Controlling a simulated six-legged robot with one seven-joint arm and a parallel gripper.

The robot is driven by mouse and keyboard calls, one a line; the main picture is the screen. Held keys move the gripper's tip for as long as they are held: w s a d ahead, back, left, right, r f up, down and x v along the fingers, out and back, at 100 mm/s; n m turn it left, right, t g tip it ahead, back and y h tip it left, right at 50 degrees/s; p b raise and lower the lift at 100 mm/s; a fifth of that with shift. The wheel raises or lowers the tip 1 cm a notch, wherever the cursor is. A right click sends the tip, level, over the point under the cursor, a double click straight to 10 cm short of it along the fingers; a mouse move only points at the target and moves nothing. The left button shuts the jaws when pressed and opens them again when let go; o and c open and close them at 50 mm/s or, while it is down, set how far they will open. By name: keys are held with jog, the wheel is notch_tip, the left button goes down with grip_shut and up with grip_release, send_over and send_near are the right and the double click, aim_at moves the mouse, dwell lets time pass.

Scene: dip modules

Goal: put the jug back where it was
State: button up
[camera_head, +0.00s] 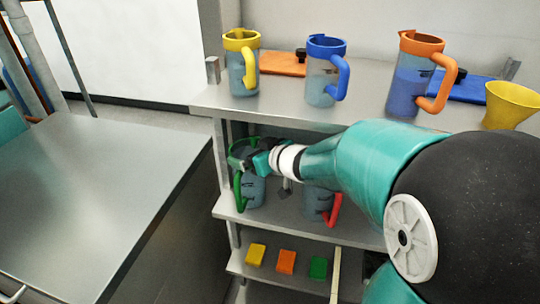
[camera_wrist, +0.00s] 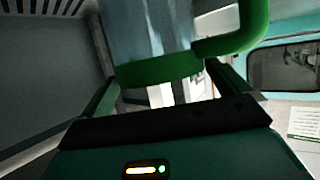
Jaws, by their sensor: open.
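A clear jug with a green rim and handle (camera_head: 254,189) stands upright on the middle shelf, its upper part partly covered by my gripper (camera_head: 252,160). In the wrist view its green rim (camera_wrist: 158,69) and handle (camera_wrist: 246,30) show close up, and my open gripper's fingers lie to either side of the rim. I cannot tell whether they touch it. A jug with a red handle (camera_head: 333,209) stands to its right, partly hidden by my arm. Jugs with yellow (camera_head: 243,72), blue (camera_head: 322,72) and orange (camera_head: 411,80) rims stand on the top shelf.
The top shelf (camera_head: 285,103) also holds a yellow funnel (camera_head: 511,102) and orange and blue flat boards behind the jugs. Yellow, orange and green blocks (camera_head: 286,261) lie on the lower shelf. A bare metal table (camera_head: 90,200) stands at left.

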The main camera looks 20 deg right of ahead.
jog(key=v, duration=1)
jog(key=shift+a, duration=0.1)
